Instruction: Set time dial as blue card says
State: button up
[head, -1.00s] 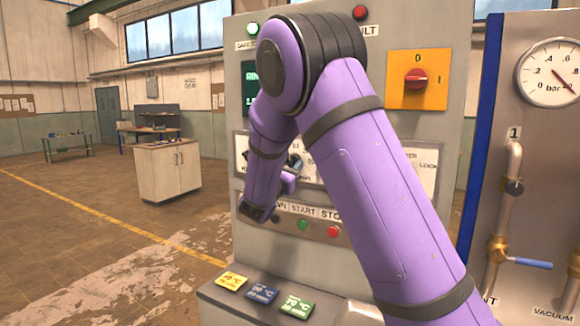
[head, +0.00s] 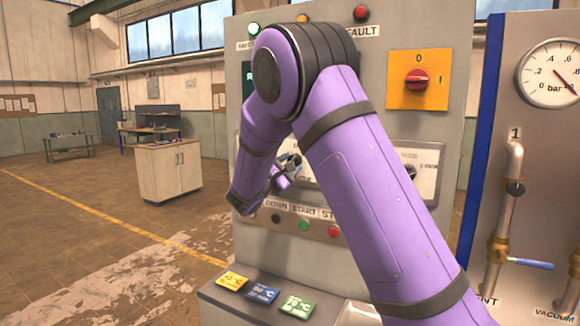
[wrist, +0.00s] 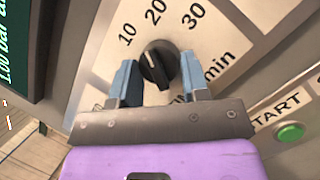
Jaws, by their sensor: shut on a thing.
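The time dial is a black round knob (wrist: 158,64) on a pale panel marked 10, 20, 30 and "min" in the wrist view. Its white pointer line leans up and left, around 10 to 20; the exact setting is hard to tell. My gripper (wrist: 160,83) has its two blue-grey fingers on either side of the knob and is shut on it. In the head view my gripper (head: 290,164) is at the panel, partly hidden by my arm, which also covers the dial. The blue card (head: 262,294) lies on the ledge below; its print is too small to read.
A yellow card (head: 232,281) and a green card (head: 296,306) flank the blue one. A green START button (wrist: 289,131) sits near the dial. A red rotary switch (head: 417,79) is higher on the cabinet. A gauge and pipes stand at right.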

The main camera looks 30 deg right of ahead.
jog(key=shift+m+g, duration=0.8)
jog(key=shift+m, duration=0.7)
jog(key=shift+w, duration=0.1)
jog(key=o, duration=0.9)
jog(key=v, duration=1.1)
jog(key=shift+r, duration=0.15)
